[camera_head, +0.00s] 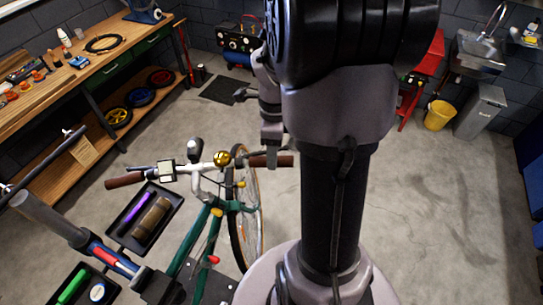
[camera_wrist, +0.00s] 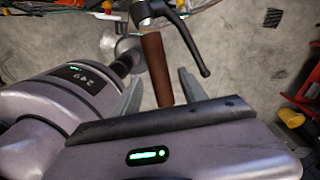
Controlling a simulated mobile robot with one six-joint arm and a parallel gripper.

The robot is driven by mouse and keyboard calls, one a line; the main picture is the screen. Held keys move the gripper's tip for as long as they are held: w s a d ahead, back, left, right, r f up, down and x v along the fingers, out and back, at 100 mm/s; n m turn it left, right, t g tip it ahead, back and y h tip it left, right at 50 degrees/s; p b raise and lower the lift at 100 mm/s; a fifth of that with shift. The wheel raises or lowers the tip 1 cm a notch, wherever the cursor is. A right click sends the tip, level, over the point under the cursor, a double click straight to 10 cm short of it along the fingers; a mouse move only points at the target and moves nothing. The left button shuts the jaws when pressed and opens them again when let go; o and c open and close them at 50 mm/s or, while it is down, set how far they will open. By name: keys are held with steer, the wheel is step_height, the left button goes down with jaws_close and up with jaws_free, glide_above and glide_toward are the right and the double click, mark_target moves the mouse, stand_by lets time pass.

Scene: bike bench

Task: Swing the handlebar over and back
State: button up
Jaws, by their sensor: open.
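The handlebar (camera_head: 208,165) of a green bicycle (camera_head: 205,222) runs left to right in the head view, with a brown grip at each end. The left brown grip (camera_head: 125,180) is free. The right brown grip (camera_head: 280,161) lies just under my gripper (camera_head: 271,150). In the wrist view my gripper (camera_wrist: 160,76) is open, with one finger on each side of the right brown grip (camera_wrist: 154,62). I cannot tell whether either finger touches it. A black brake lever (camera_wrist: 190,42) is beside the grip. My arm hides part of the scene right of the bike.
A tool tray (camera_head: 118,228) and a second tray (camera_head: 60,290) are left of the bike, near a clamp arm with a red and blue part (camera_head: 112,257). A wooden workbench (camera_head: 60,95) stands at the left.

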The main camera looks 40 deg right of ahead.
steer(key=shift+f, duration=1.4)
steer(key=shift+c, duration=0.2)
jaws_close()
